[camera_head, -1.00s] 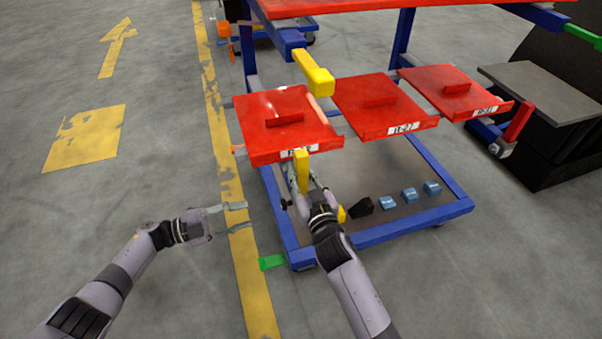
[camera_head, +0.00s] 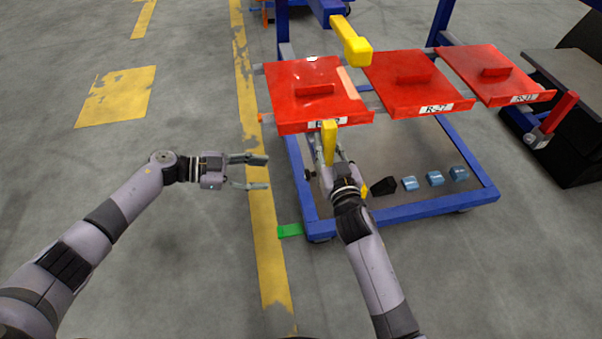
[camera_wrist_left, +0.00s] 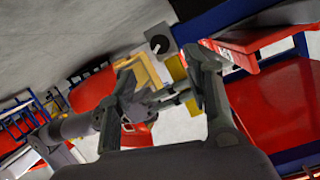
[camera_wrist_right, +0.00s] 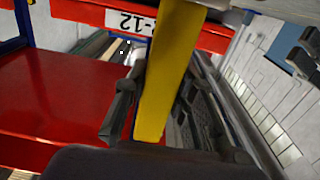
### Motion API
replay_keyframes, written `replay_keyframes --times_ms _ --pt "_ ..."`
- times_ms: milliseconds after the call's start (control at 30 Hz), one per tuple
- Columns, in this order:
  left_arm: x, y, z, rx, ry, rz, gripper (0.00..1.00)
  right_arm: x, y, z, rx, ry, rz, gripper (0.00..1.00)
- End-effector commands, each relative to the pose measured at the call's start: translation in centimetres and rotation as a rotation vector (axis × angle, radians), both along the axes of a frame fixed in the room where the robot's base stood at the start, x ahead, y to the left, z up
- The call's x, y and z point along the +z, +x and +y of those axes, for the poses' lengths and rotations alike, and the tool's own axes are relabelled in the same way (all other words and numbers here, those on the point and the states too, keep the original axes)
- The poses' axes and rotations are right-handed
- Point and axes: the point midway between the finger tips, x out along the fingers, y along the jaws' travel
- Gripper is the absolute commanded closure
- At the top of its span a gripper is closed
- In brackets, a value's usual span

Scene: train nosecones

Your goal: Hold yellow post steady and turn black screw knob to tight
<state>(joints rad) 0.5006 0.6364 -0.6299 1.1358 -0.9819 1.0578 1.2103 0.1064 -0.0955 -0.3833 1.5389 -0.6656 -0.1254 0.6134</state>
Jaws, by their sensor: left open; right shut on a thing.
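The yellow post (camera_head: 329,148) stands upright in front of the left red panel. My right gripper (camera_head: 328,160) is shut on it; the right wrist view shows the post (camera_wrist_right: 170,80) between the fingers. My left gripper (camera_head: 267,173) is open and empty, to the left of the post and apart from it. In the left wrist view, a round black knob (camera_wrist_left: 159,44) sits on a grey plate beyond the open fingers, beside yellow parts. In the head view, a small dark spot left of my right gripper may be this knob; I cannot tell.
Red panels, including the left one (camera_head: 285,105), sit on a blue-framed cart (camera_head: 400,220). A yellow block (camera_head: 357,50) overhangs behind them. Blue blocks (camera_head: 435,179) and a black piece (camera_head: 384,187) lie on its lower shelf. Floor left of the cart is free.

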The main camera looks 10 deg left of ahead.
Motion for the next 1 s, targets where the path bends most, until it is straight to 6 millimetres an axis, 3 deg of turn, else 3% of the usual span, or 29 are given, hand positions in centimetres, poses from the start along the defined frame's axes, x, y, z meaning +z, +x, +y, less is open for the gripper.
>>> replay_keyframes --times_ms 200,467,1000 --pt "1.3 -0.4 0.0 0.075 0.018 0.186 0.54 0.0 0.0 0.0 0.0 0.0 0.001 1.0" --pt "1.5 -0.5 -0.6 0.113 0.015 0.265 0.54 0.0 0.0 0.0 0.0 0.0 0.001 1.0" --pt "-2.1 2.3 -9.0 0.114 0.014 0.266 0.54 0.0 0.0 0.0 0.0 0.0 0.001 1.0"
